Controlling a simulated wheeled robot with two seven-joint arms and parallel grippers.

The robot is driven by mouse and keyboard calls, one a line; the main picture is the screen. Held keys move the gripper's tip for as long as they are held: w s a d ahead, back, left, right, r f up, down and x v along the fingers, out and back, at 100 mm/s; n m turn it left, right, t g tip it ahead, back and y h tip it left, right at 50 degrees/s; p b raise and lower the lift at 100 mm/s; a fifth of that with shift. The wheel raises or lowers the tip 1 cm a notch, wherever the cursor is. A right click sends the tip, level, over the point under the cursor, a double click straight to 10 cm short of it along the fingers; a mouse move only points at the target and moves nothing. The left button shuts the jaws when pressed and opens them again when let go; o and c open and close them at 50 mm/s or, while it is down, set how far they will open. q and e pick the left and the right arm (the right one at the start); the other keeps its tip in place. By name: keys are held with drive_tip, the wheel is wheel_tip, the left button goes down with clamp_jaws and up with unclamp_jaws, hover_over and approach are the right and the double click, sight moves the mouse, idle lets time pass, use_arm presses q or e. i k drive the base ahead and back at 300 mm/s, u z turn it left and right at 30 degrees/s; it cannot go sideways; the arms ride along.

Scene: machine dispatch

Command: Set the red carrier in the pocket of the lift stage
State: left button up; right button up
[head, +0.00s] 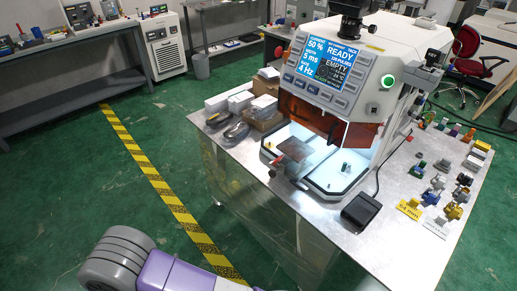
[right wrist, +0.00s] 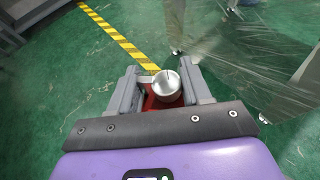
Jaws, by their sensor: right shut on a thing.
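My right gripper (right wrist: 160,80) is shut on the red carrier (right wrist: 152,103) in the right wrist view. A silver round metal piece (right wrist: 167,86) sits on the carrier between the fingers and hides part of it. The gripper is over the green floor, beside the plastic-wrapped side of the bench. In the head view the machine (head: 330,75) stands on the bench with its lit work bay open at the front. A flat grey plate (head: 292,150), seemingly the lift stage, is at the bay's front left; I cannot make out its pocket. My left gripper is not in view.
The metal bench (head: 410,235) holds a black pedal-like box (head: 361,209) in front. Several small coloured parts (head: 440,190) stand at its right. Boxes and dark tools (head: 236,132) lie left of the machine. The floor beside the yellow-black stripe (head: 165,190) is clear.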

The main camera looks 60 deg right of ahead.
sight(293, 150)
drive_tip(key=z, duration=1.85)
